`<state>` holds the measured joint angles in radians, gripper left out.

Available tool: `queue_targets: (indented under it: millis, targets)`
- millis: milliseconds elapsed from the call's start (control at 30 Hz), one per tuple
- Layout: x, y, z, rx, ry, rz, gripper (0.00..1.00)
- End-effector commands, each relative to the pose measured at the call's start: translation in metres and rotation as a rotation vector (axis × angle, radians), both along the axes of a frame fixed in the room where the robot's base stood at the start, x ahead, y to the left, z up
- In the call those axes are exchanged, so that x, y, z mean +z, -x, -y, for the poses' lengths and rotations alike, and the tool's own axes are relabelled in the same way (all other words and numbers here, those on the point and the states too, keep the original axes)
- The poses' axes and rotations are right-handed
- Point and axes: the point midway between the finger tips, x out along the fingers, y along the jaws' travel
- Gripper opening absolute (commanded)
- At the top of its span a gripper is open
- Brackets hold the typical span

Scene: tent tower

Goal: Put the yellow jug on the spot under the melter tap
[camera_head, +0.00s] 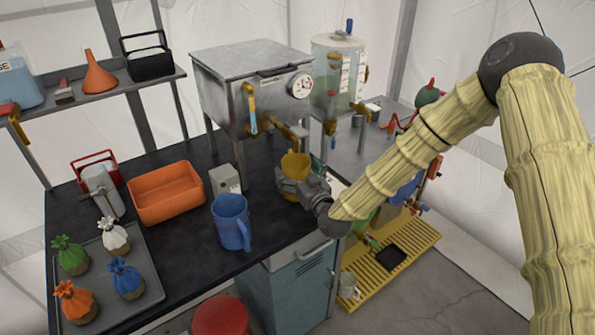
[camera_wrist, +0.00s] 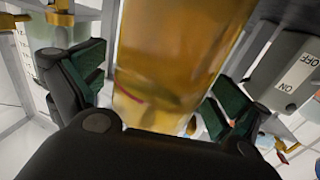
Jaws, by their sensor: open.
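The yellow jug (camera_head: 296,163) stands upright on the black bench top, below and a little right of the melter (camera_head: 250,85). The melter is a grey metal box on legs with a round dial and a brass tap (camera_head: 290,130) at its lower front. My gripper (camera_head: 292,184) is at the jug from the front right. In the wrist view the jug (camera_wrist: 180,60) fills the middle between my two open fingers (camera_wrist: 160,95), with gaps on both sides. The spot under the tap is hidden behind the jug and gripper.
A grey switch box (camera_head: 225,179) and a blue jug (camera_head: 231,222) stand left of my gripper. An orange bin (camera_head: 166,193) and a tray (camera_head: 150,270) with several tied bags are farther left. A clear tank (camera_head: 337,75) stands right of the melter.

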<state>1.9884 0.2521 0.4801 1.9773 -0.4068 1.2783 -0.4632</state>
Motion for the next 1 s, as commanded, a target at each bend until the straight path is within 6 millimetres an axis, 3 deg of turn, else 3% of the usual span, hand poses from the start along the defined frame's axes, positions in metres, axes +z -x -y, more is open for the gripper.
queue_targets:
  millis: [333, 800, 1000]
  targets:
    - [0.001, 0.005, 0.003, -0.001, 0.0, -0.001, 0.99]
    - [0.001, 0.079, 0.038, -0.001, 0.0, -0.001, 0.99]
    - [0.002, 0.1, 0.048, -0.001, 0.0, 0.0, 0.99]
